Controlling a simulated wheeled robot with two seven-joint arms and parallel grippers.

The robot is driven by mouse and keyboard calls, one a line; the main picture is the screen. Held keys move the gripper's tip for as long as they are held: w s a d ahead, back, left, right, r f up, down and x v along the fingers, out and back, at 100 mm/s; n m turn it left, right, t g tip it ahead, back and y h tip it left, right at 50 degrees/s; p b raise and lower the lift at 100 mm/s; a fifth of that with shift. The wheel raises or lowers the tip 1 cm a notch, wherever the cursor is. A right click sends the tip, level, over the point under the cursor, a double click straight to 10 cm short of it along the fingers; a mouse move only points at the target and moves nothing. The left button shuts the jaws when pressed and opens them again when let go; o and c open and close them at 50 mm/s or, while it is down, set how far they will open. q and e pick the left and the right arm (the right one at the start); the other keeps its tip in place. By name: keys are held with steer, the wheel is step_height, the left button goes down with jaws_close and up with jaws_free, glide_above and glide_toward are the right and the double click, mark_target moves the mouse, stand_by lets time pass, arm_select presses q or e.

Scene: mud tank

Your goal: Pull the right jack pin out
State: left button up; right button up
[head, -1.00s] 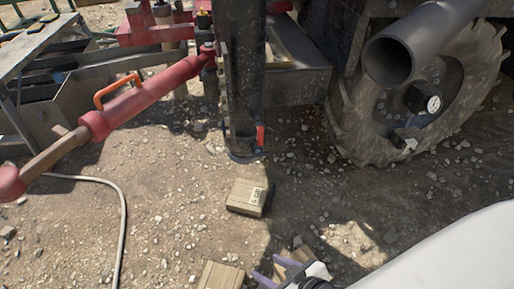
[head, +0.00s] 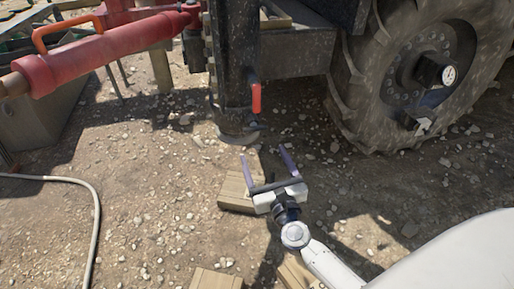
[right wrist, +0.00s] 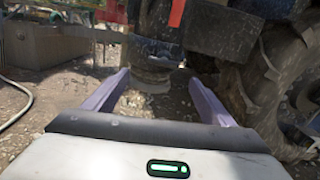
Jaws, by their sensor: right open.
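The jack pin has a red handle (head: 256,98) hanging at the right side of the dark jack leg (head: 232,75), low above its round foot (head: 238,134). In the right wrist view a red part, likely the same handle (right wrist: 176,13), shows at the top edge. My right gripper (head: 263,153) is open and empty, its two purple fingers pointing at the jack leg from in front and below the handle. In the right wrist view the fingers (right wrist: 158,78) stand apart with the jack foot (right wrist: 152,78) beyond them. They touch nothing that I can see. My left gripper is not in view.
A large tyre (head: 365,90) stands right of the jack. A red cylinder (head: 100,50) with an orange handle is at upper left. Wooden blocks (head: 236,190) lie on the gravel near my gripper. A pale hose (head: 92,215) lies at left.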

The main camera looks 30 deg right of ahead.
arm_select(q)
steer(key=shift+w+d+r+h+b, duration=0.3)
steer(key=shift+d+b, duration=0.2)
steer(key=shift+b, duration=0.3)
arm_select(e)
steer(key=w+d+m, duration=0.1)
steer(key=w+d, duration=0.2)
steer(key=w, duration=0.7)
steer(key=shift+w+f, duration=0.15)
steer(key=shift+f, duration=0.05)
steer(key=shift+d, duration=0.1)
